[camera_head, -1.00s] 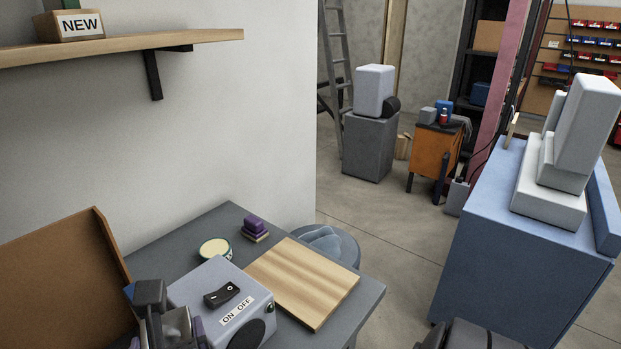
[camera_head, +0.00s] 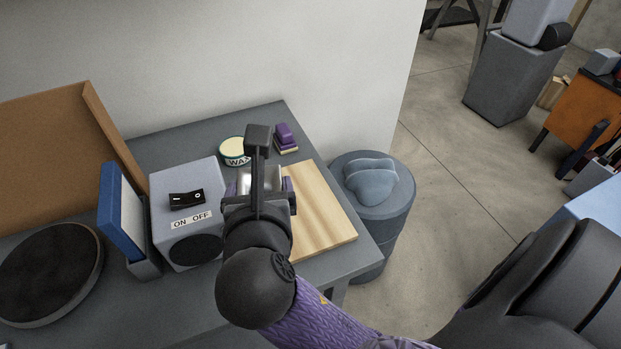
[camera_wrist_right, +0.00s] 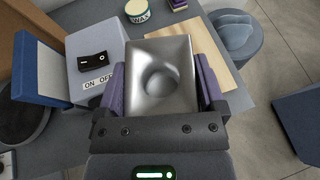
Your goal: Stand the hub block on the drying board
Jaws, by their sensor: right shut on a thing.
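The hub block (camera_wrist_right: 158,78) is a silvery metal block with a round hollow in its face. My right gripper (camera_wrist_right: 160,90) is shut on it, with a purple finger on each side. In the head view my right gripper (camera_head: 262,188) largely hides the block (camera_head: 273,180). The drying board (camera_head: 322,215), pale striped wood, lies flat on the grey table; it also shows in the right wrist view (camera_wrist_right: 207,50). The gripper overlaps the board's left part in the head view; I cannot tell its height above it. My left gripper is not in view.
A grey ON/OFF switch box (camera_head: 186,225) stands left of the gripper. A blue-framed panel (camera_head: 122,215) and a dark round plate (camera_head: 50,270) are farther left. A wax tin (camera_head: 234,150) and purple block (camera_head: 285,136) sit behind. A blue-grey drum (camera_head: 375,205) stands beyond the table's right edge.

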